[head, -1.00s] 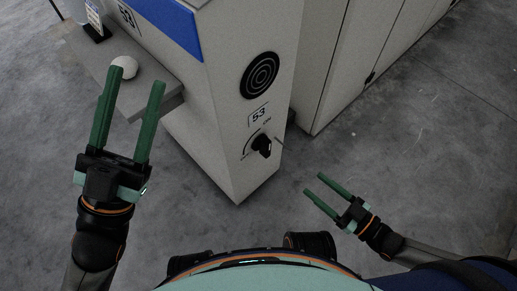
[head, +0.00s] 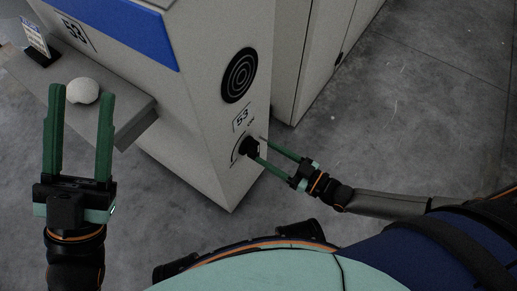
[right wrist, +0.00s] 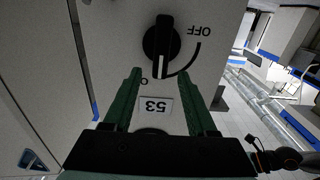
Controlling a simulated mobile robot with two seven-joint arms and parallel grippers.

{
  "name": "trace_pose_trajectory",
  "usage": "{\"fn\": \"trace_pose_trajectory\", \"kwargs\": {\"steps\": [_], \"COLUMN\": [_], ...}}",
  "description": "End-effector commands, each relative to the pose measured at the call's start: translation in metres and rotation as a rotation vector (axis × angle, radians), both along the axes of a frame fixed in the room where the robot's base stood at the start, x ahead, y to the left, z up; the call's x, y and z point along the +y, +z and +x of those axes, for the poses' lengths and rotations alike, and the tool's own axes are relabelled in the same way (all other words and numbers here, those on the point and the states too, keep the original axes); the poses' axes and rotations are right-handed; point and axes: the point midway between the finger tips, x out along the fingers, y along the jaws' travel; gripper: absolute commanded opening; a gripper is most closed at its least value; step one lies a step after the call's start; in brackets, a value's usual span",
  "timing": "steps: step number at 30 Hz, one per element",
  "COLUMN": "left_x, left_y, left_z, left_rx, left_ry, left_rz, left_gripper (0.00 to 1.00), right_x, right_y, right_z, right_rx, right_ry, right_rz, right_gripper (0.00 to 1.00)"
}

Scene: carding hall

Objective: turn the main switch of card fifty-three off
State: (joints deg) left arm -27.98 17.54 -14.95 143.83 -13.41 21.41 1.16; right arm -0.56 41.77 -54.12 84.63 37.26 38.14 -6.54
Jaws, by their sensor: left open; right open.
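The main switch is a black rotary knob (head: 250,147) on the end panel of the cabinet (head: 205,110), below a "53" label (head: 241,119). In the right wrist view, the knob (right wrist: 161,42) appears upside down with its white mark pointing down, towards a partly hidden label that starts with O. The OFF label (right wrist: 199,31) is at the far end of a black arc. My right gripper (head: 261,149) is open, its fingertips close to the knob; contact cannot be told. My left gripper (head: 80,92) is open and empty in front of the shelf.
A grey shelf (head: 125,110) juts out from the cabinet's left, with a white ball (head: 82,90) and a small card stand (head: 40,45). A round black vent (head: 239,75) is above the switch. Clear concrete floor (head: 440,100) lies to the right.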

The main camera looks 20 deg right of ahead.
Motion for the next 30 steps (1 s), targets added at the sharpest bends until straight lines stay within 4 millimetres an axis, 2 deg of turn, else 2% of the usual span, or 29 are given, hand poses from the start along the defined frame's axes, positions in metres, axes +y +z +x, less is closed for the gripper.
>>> {"fn": "trace_pose_trajectory", "kwargs": {"steps": [3, 7, 19, 30], "left_x": [-0.001, -0.002, -0.002, -0.002], "left_y": [-0.01, -0.014, -0.014, -0.015], "left_z": [0.0, 0.0, 0.0, 0.001], "left_rx": [0.002, 0.002, 0.003, 0.004], "left_ry": [0.003, 0.004, 0.005, 0.004], "left_rz": [0.006, 0.01, 0.012, 0.012], "left_gripper": [0.5, 0.5, 0.5, 0.5], "right_x": [0.013, 0.021, 0.025, 0.025], "right_y": [-0.002, -0.001, 0.0, 0.0], "right_z": [0.016, 0.026, 0.031, 0.031], "right_rx": [-0.002, -0.001, 0.001, 0.001], "right_ry": [0.001, 0.001, 0.001, 0.001], "right_rz": [0.001, -0.001, -0.001, -0.001], "right_gripper": [0.57, 0.57, 0.56, 0.15]}}
